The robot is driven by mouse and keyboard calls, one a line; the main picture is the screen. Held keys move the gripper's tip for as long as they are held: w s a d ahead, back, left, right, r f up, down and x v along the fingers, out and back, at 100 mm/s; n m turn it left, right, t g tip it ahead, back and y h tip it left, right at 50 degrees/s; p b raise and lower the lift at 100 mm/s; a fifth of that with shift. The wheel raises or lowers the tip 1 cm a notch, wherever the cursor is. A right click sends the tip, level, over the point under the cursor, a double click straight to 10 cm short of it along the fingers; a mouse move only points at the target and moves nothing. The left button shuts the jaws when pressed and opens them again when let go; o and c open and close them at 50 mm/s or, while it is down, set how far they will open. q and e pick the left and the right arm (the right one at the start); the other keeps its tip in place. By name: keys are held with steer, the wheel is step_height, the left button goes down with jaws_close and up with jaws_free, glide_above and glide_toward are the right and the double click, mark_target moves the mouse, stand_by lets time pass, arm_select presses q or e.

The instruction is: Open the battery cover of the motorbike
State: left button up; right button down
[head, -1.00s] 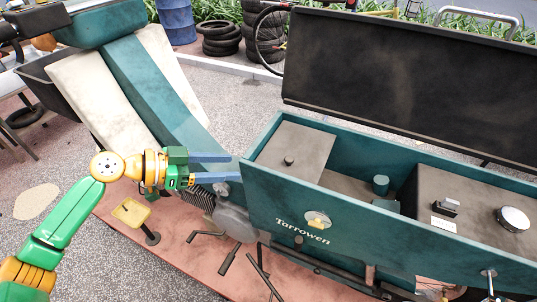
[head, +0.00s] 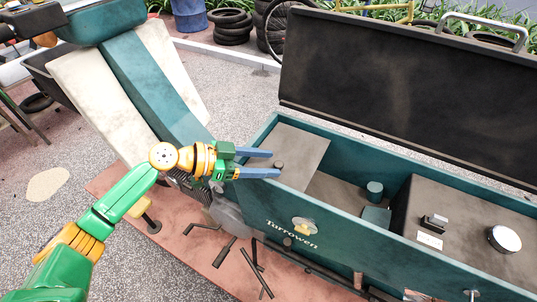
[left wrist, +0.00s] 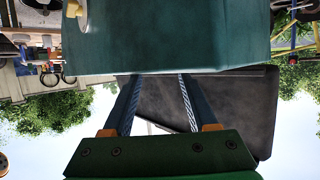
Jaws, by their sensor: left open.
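The teal motorbike body (head: 345,228), lettered "Tarrowen", has a raised black lid, so its compartment is open. At the compartment's left end lies a flat grey-brown cover (head: 303,148) with a small dark knob (head: 279,165); I take it for the battery cover, and it lies closed. My left gripper (head: 275,163) is open, its blue fingertips overlapping the knob's area in the head view. I cannot tell their height above it. My right gripper is not in view.
The black lid (head: 400,90) stands up behind the compartment. A teal cylinder (head: 374,190) and a grey-brown block (head: 465,225) with a round silver cap (head: 504,239) lie to the right inside. The compartment's teal rim surrounds the cover. Tyres stand at the back.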

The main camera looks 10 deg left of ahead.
arm_select(q)
steer(key=shift+w+d+f, duration=0.25)
steer(key=shift+w+d, duration=0.05)
steer(key=shift+d, duration=0.2)
steer(key=shift+a, duration=0.1)
jaws_close()
stand_by(0.9)
